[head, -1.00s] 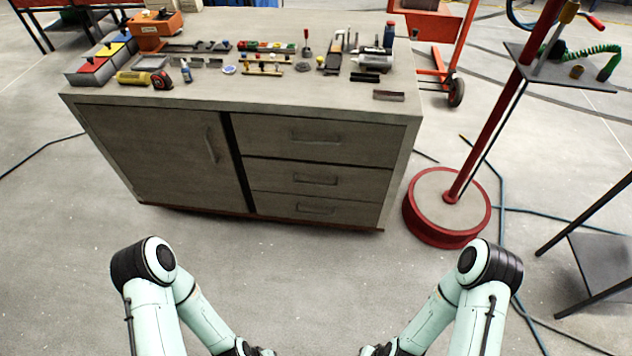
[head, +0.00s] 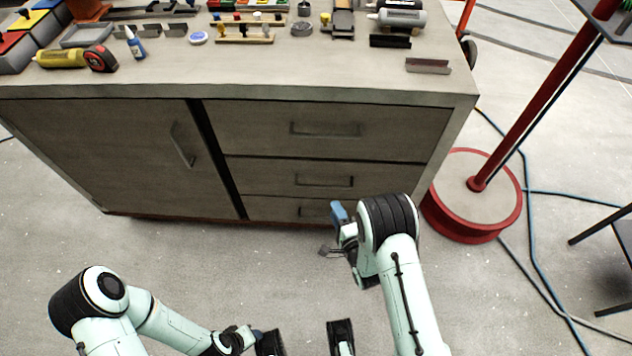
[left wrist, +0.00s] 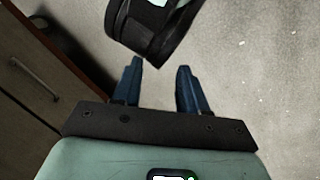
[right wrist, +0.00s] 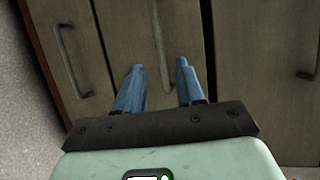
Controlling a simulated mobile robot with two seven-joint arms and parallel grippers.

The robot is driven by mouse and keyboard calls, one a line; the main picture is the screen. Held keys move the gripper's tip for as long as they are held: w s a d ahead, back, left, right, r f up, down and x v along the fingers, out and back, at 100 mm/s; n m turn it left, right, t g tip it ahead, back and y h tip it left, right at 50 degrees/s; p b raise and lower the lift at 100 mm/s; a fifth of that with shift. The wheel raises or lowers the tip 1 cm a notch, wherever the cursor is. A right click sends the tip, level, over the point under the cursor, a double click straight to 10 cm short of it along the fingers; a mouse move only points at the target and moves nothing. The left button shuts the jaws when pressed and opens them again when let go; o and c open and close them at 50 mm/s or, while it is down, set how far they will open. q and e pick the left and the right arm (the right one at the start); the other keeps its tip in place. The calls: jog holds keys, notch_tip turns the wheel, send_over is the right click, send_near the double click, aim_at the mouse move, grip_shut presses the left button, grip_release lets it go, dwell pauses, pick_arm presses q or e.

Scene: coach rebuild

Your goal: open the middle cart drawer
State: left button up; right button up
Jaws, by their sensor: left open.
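The middle drawer (head: 258,177) of the grey cart is closed, flush with the drawers above and below it. Its bar handle (head: 323,180) lies level across its front. My right gripper (head: 340,212) is just in front of the cart, below that handle in the head view, partly hidden by my arm. In the right wrist view its blue fingers (right wrist: 158,78) are apart, with the middle handle (right wrist: 160,45) running between and beyond them; contact cannot be told. My left gripper (head: 257,335) is low over the floor, its fingers (left wrist: 158,80) open and empty.
The top drawer (head: 410,130) and bottom drawer (head: 270,208) are closed. A cupboard door (head: 100,150) is at left. Tools cover the cart top (head: 300,75). A red round stand base (head: 472,200) stands right of the cart. Floor before the cart is clear.

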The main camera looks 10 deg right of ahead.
aim_at(323, 186)
pick_arm(q)
jog(key=shift+t+y, duration=0.4)
jog(key=shift+t, duration=0.3)
jog(key=shift+w+a+f+b, duration=0.4)
jog(key=shift+w+f+b, duration=0.1)
jog(key=shift+w, duration=0.2)
jog(key=shift+w+a+f+b, duration=0.4)
jog(key=shift+w+f, duration=0.1)
jog(key=shift+w, duration=0.2)
jog(key=shift+w+a+f+b, duration=0.35)
jog(key=shift+w+f+b, duration=0.15)
jog(key=shift+w, duration=0.2)
pick_arm(e)
jog(key=shift+x, duration=6.05)
grip_shut()
